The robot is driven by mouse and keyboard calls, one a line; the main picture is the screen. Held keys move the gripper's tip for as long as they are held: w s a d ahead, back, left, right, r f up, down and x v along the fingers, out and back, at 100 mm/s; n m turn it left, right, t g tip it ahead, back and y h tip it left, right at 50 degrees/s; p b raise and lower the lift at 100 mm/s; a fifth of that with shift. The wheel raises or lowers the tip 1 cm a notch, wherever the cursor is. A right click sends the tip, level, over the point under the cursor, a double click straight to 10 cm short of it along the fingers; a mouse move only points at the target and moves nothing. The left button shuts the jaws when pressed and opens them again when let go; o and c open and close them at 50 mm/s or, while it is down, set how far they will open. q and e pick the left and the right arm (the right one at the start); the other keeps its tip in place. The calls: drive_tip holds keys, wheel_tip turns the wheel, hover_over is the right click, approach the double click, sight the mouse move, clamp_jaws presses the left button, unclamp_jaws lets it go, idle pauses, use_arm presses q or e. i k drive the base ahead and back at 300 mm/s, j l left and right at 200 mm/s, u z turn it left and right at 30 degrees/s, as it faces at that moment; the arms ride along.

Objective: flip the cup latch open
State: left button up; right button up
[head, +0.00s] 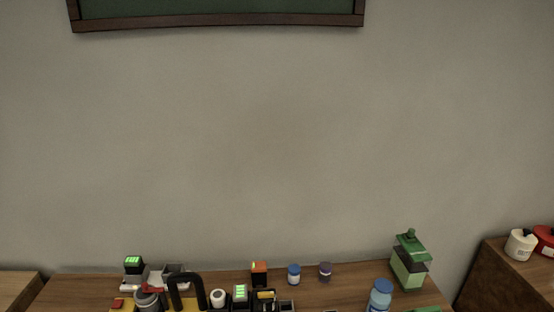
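A grey round container (147,302) stands at the left front of the wooden table, cut off by the bottom edge of the head view. A small red part (152,289) lies across its top. I cannot tell whether this is the cup with the latch, or how any latch is set. Neither of my grippers is in view.
Small devices with green displays (133,262), a white roll (218,297), an orange-topped box (259,272), blue bottles (380,295) and a green dispenser (409,262) crowd the table (340,295). A side cabinet (500,285) holds white and red pots. The wall above is bare below a framed board.

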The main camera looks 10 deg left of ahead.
sight(144, 285)
drive_tip(key=j, duration=0.5)
drive_tip(key=k+j, duration=0.15)
drive_tip(key=j, duration=0.9)
drive_tip(key=k, duration=0.05)
